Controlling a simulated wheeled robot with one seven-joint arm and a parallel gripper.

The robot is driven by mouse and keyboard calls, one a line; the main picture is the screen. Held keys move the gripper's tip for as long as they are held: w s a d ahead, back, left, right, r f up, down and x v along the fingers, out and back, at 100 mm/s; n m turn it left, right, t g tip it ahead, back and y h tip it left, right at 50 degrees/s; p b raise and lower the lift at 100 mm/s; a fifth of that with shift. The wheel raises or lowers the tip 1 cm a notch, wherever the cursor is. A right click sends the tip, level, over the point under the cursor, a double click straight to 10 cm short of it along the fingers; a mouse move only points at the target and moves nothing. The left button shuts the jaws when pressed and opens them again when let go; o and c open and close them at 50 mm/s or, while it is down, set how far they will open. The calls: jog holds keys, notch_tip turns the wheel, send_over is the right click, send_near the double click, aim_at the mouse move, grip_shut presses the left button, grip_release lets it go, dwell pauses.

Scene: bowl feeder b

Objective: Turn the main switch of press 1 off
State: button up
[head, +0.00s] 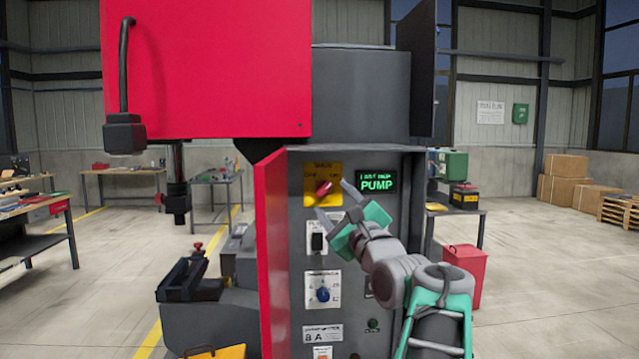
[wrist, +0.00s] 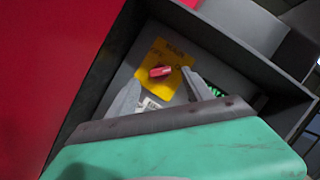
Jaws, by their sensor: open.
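The main switch is a red knob (head: 323,188) on a yellow plate (head: 315,198) at the top of the panel inside the press cabinet. Its handle slants from lower left to upper right in the head view, towards the plate's right side. The knob also shows in the wrist view (wrist: 160,71), on its yellow plate (wrist: 172,54). My gripper (head: 334,202) is open, its two grey fingers spread just in front of the knob, to its right in the head view. No contact with the knob can be made out.
A green-lit PUMP display (head: 376,183) is at the right. The open red cabinet door (head: 271,255) bounds the left. A red bin (head: 465,272) stands on the floor at right.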

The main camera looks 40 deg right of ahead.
aim_at(324, 190)
jog(key=p+x, duration=0.1)
jog(key=x, duration=0.4)
jog(key=shift+f, duration=0.1)
jog(key=shift+c, duration=0.2)
grip_shut()
